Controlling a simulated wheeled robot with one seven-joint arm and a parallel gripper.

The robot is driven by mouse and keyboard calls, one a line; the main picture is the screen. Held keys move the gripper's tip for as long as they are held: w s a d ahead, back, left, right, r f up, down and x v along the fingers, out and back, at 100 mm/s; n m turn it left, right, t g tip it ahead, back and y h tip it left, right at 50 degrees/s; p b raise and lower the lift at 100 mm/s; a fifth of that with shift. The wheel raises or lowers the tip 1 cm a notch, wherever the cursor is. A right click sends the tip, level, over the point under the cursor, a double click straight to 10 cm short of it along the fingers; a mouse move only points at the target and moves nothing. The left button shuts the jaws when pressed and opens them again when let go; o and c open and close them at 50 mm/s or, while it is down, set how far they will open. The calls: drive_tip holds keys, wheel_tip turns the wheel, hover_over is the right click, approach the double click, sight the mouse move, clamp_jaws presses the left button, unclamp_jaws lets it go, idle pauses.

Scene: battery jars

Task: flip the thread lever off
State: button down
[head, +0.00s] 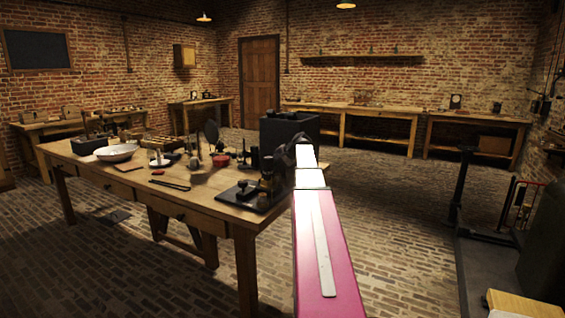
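I cannot make out a thread lever for certain. A dark apparatus on a black base (252,193) sits at the near right corner of the wooden table (215,222); any small lever on it is too small to tell. My arm reaches forward past the table's right end. My gripper (287,156) is the dark shape at its far end, beside or over the table's right edge. The fingers are small and dark, so I cannot tell whether they are open or shut, or whether they touch anything.
A large black box (280,133) stands at the table's back right, close to my gripper. A white bowl (116,153), a red bowl (221,160) and dark rods (170,185) lie on the table.

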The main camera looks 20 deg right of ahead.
drive_tip(key=shift+w+a+f, duration=0.3)
drive_tip(key=shift+w+a, duration=0.4)
drive_tip(key=shift+a, duration=0.05)
drive_tip(key=shift+w+a+r+g+h, duration=0.15)
drive_tip(key=shift+w+g+h, duration=0.05)
drive_tip(key=shift+g+h, duration=0.1)
